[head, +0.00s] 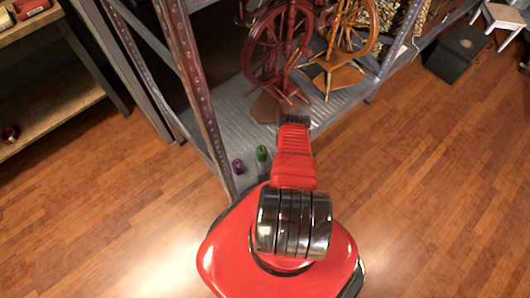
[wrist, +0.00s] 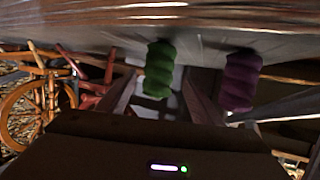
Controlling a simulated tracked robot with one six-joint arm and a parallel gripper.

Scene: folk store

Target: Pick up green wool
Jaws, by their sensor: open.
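The green wool (head: 261,153) is a small upright roll on the grey metal shelf, left of my red arm in the head view. In the wrist view, which looks upside down, the green wool (wrist: 158,70) appears in the gap between the two fingers of my gripper (wrist: 160,88). The gripper is open, and no contact with the wool can be seen. I cannot tell how far the wool is beyond the fingertips. In the head view the fingers cannot be made out at the arm's far end.
A purple wool roll (head: 238,166) stands close beside the green one, also in the wrist view (wrist: 241,80). A dark red spinning wheel (head: 277,50) and an orange one (head: 345,40) stand farther back. A rusty shelf post (head: 200,90) rises at left.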

